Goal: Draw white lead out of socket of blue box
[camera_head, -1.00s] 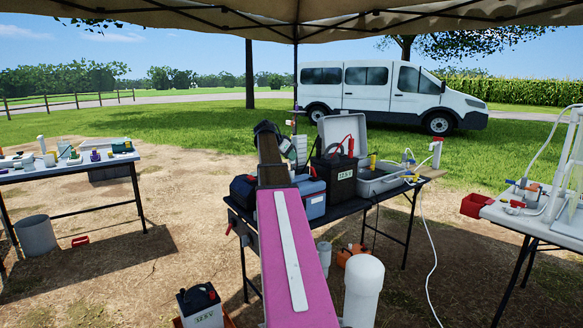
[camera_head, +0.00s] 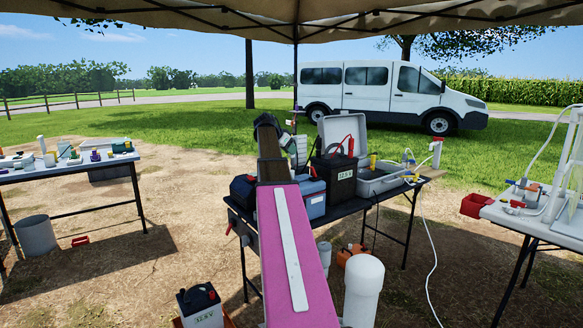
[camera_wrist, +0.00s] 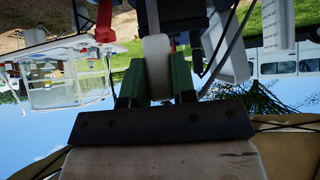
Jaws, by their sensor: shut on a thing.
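In the wrist view my gripper (camera_wrist: 155,85) has two green fingers shut on a rounded white piece (camera_wrist: 157,68), which looks like the white lead's plug. The piece runs up out of the picture between dark parts. I cannot tell whether its end sits in a socket or is clear of it. A blue box (camera_head: 312,198) stands on the middle table in the head view, partly behind my arm. Its socket does not show there.
A black battery (camera_head: 340,176) and an open grey case (camera_head: 377,181) stand right of the blue box.

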